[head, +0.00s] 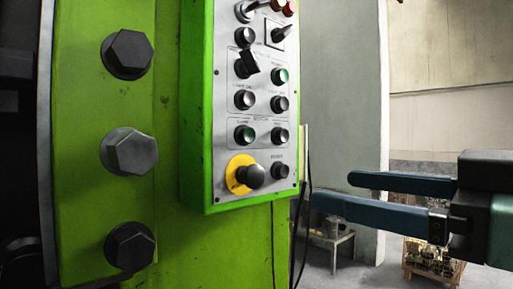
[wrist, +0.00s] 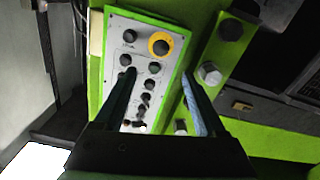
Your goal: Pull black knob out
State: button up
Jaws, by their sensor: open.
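The black knob (head: 251,176) is a round mushroom-shaped button on a yellow disc (head: 236,174), low on the grey control panel (head: 238,118). In the wrist view the black knob (wrist: 161,47) and its yellow ring show near the top, beyond my fingertips. My gripper (head: 330,192) is open and empty, to the right of the panel in the head view and apart from it. In the wrist view my gripper (wrist: 157,75) has its two blue fingers spread, one over the panel and one near its green edge. Nothing hides the knob in either view.
Several other black and green buttons and switches (head: 245,99) sit close above and beside the knob. Large hex bolts (head: 130,151) stick out of the green press at left. A black cable (head: 308,200) hangs right of the panel. A crate (head: 432,262) stands on the floor behind.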

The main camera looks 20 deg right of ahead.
aim_at(258, 175)
jog(key=p+x, duration=0.1)
jog(key=x, duration=1.1)
jog(key=shift+a+p, duration=0.1)
jog(key=shift+p, duration=0.2)
grip_shut()
